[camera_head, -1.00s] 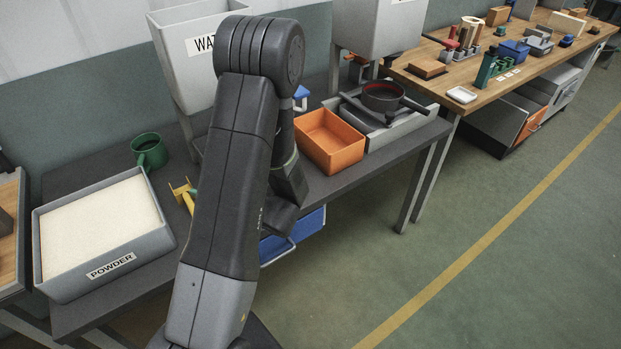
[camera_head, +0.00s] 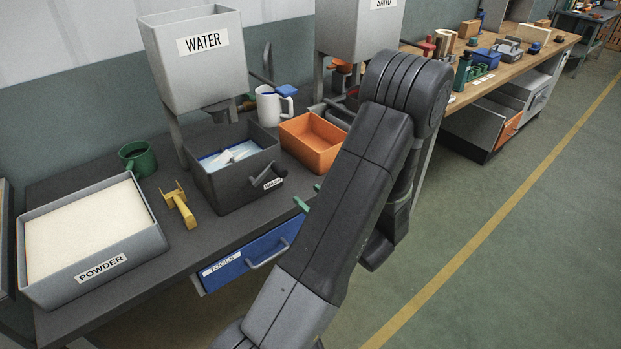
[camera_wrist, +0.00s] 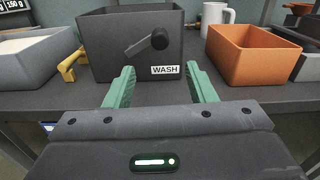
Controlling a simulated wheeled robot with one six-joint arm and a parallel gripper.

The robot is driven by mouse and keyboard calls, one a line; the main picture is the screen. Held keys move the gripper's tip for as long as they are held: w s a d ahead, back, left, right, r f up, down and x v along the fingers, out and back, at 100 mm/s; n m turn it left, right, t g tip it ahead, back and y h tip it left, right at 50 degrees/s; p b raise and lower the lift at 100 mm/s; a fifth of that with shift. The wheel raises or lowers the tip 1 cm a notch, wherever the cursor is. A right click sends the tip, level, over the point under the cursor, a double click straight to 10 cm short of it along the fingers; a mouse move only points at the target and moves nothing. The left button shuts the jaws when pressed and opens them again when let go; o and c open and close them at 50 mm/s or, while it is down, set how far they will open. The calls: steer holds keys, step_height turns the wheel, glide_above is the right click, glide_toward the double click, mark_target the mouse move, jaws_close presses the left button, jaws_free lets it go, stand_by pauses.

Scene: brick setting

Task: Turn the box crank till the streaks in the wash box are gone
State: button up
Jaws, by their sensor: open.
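The dark grey wash box (camera_head: 236,197) stands on the bench under the water hopper, with a "WASH" label on its front. It holds bluish water with white streaks (camera_head: 229,157). Its crank (camera_head: 270,173) sits on the front face; in the wrist view the crank (camera_wrist: 147,43) slants up to the right to a black knob. My gripper (camera_wrist: 160,85) has green fingers spread apart and empty, in front of the box and short of the crank. In the head view my arm hides most of the gripper; a green fingertip shows by the bench's front edge.
An orange bin (camera_head: 312,142) stands right of the wash box, with a white mug (camera_head: 268,106) behind. A yellow tool (camera_head: 180,206), a green mug (camera_head: 138,157) and the powder tray (camera_head: 92,277) are to the left. A blue drawer (camera_head: 246,264) juts below.

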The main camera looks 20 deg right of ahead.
mark_target(285, 175)
steer(key=p+x, duration=0.3)
steer(key=x, duration=1.1)
steer(key=shift+d, duration=0.1)
steer(key=shift+s, duration=0.1)
jaws_close()
